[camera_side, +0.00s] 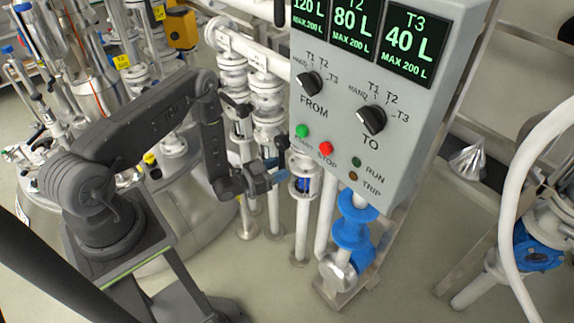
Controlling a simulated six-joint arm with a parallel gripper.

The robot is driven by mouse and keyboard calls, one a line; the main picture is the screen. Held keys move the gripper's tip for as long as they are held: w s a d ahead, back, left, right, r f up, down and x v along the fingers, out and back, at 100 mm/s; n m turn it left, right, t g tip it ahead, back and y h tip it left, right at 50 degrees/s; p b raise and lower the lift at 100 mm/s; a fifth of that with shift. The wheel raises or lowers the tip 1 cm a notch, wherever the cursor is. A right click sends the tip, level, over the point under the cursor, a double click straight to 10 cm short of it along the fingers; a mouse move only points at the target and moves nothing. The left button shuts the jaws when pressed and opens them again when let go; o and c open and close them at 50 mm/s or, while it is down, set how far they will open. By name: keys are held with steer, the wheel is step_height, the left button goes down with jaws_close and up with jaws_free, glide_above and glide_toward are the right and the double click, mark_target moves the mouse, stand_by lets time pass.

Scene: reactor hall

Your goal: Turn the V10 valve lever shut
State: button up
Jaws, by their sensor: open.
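My gripper (266,177) is open, low in front of the white pipes and just left of the grey control panel. A small blue piece (278,178) shows right at its fingertips. I cannot tell whether it is a valve lever, or whether the fingers touch it. Just right of it is a white pipe fitting with a dark blue band (303,185). No V10 label is readable, so I cannot say which lever is V10 or how it is turned.
The control panel (330,135) with knobs, buttons and displays overhangs right of my gripper. A blue pump (352,235) stands below it. White pipes (265,100) rise behind my arm. A white hose (510,210) curves at the right. Floor at bottom centre is clear.

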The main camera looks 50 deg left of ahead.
steer(key=shift+w+d, duration=0.2)
steer(key=shift+w, duration=0.65)
steer(key=shift+w+d, duration=0.15)
steer(key=shift+w, duration=0.7)
jaws_close()
